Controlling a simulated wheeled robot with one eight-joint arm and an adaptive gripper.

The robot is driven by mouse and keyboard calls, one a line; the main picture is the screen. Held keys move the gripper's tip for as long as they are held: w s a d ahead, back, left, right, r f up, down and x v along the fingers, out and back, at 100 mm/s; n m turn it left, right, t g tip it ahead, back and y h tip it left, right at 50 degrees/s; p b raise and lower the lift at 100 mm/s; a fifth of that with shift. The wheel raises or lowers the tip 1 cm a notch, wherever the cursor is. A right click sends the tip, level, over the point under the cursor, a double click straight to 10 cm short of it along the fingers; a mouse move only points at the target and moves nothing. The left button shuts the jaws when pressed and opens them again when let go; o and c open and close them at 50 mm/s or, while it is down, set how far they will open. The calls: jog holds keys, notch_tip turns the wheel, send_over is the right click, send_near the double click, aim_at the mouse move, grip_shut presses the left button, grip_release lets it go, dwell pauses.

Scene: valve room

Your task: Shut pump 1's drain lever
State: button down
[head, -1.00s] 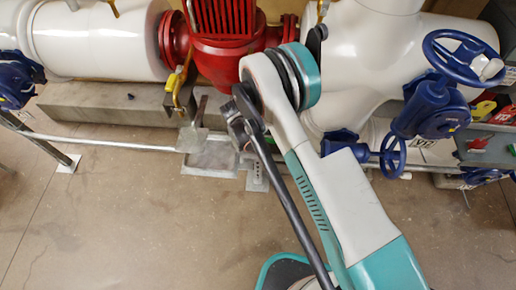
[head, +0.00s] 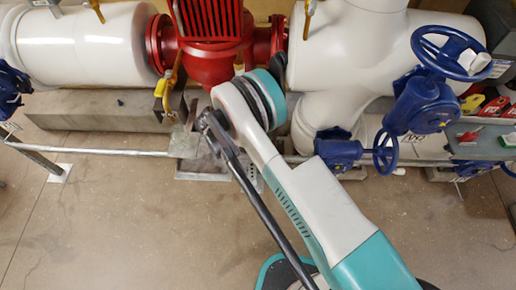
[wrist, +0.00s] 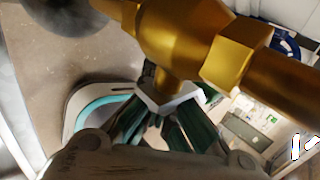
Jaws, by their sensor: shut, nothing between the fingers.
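A red pump (head: 210,35) stands between white pipes in the head view. A brass drain pipe and valve (head: 173,75) hang at its lower left, with a yellow lever piece (head: 160,88) beside them. In the wrist view a large brass valve body (wrist: 180,40) fills the top, very close to the camera. My gripper (wrist: 162,108) is shut and empty, its fingertips just below the brass body and overlapping its lower stem in the picture. I cannot tell whether they touch. No lever shows clearly in the wrist view. My gripper's fingers cannot be made out in the head view.
A concrete plinth (head: 95,110) runs under the left pipe, with a low metal rail (head: 100,152) in front. Blue handwheel valves (head: 420,100) stand at the right. Another brass fitting (head: 308,18) is right of the pump. The floor (head: 110,220) at the front left is clear.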

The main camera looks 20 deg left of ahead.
jog(key=shift+w+d+r, duration=0.2)
jog(key=shift+w+r, duration=0.15)
jog(key=shift+r, duration=0.9)
jog(key=c, duration=2.2)
grip_release()
jog(key=r, duration=0.7)
jog(key=shift+s+a, duration=0.15)
jog(key=shift+s, duration=0.15)
jog(key=shift+o, duration=0.2)
jog(key=shift+w+r, duration=0.1)
jog(key=shift+r, duration=0.1)
jog(key=shift+d+r, duration=0.2)
jog(key=shift+d, duration=0.05)
grip_shut()
jog(key=shift+a, duration=0.2)
jog(key=shift+a+f, duration=0.1)
